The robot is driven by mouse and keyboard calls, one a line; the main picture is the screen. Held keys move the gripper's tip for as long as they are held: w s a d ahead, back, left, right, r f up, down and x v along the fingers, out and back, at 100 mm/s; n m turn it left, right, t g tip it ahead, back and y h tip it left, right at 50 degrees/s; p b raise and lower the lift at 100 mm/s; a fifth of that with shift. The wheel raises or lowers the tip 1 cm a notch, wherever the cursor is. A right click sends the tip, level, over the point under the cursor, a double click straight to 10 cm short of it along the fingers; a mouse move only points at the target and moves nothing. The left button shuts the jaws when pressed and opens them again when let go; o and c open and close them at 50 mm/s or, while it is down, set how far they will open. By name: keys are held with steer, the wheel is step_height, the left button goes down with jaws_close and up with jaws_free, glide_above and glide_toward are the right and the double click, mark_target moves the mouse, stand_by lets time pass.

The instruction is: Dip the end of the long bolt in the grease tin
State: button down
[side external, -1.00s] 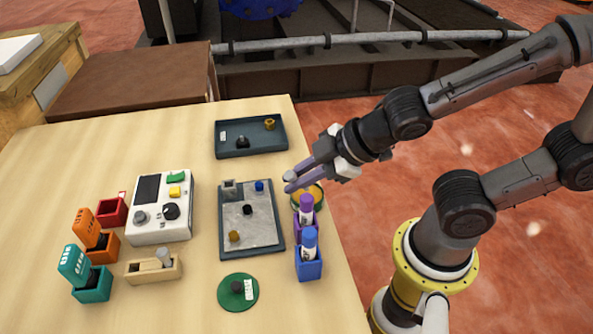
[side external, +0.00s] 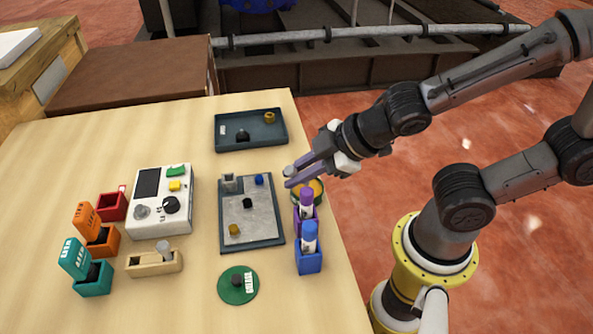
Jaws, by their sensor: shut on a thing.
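My gripper (side external: 291,177) has its purple fingers shut on a grey piece with a round head, which looks like the long bolt (side external: 289,170). Only the head shows clearly; the fingers hide the rest, so I cannot tell where its lower end is. In the picture my fingertips are just left of and above the tin. The green lid (side external: 233,293) with a white label lies at the front of the table.
Purple (side external: 298,230) and blue (side external: 308,265) holders with capped tubes stand just in front of the tin. A grey tray (side external: 262,220) with small parts is left of it, a dark tray (side external: 262,143) behind. A wooden block (side external: 145,267) holds another grey-headed piece.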

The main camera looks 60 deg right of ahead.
mark_target(296, 172)
steer(key=shift+f, duration=0.75)
stand_by(1.2)
steer(key=shift+r, duration=0.1)
steer(key=shift+r, duration=3.6)
